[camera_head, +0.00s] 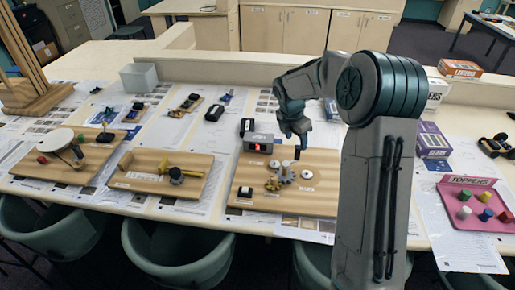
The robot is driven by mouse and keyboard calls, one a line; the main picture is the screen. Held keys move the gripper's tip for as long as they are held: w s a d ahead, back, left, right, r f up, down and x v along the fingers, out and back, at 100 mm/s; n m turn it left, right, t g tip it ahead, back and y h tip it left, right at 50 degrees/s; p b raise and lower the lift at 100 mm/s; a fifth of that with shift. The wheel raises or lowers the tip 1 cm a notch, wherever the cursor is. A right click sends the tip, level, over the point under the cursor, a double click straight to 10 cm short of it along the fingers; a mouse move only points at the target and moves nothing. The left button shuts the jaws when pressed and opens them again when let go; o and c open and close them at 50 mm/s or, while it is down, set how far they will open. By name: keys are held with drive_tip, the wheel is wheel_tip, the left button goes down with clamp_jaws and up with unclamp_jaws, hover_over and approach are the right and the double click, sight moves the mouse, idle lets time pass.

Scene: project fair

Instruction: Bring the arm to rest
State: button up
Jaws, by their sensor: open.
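My arm rises from the lower right and bends over the table to the left. My gripper (297,150) points down above the back right of a wooden board (318,192). The board carries gears (279,177), a small box with a red display (259,144) and a black-and-white block (245,194). A small dark peg-like piece shows just below my gripper; I cannot tell whether it touches the fingers. The fingers are small in the picture, and nothing is clearly held between them.
Two more wooden boards with parts stand left, one with a white disc (55,141), one with a yellow piece (165,170). A pink tray (478,205) with coloured pegs and purple boxes (432,141) are at right. A low ledge (225,70) runs behind. Chairs (172,257) line the front.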

idle(0.3)
drive_tip(key=s+r+m+t+b, duration=0.15)
drive_tip(key=s+r+m, duration=0.25)
drive_tip(key=s+m, duration=0.65)
drive_tip(key=s+r+m+b, duration=0.35)
drive_tip(key=s+m, duration=0.35)
drive_tip(key=s, duration=0.6)
drive_tip(key=s+a+f+m+y+b, duration=0.1)
drive_tip(key=s+f+m+y, duration=0.1)
drive_tip(key=s+m, duration=0.5)
drive_tip(key=s, duration=0.3)
drive_tip(key=shift+a+t, duration=0.25)
drive_tip(key=shift+t, duration=0.1)
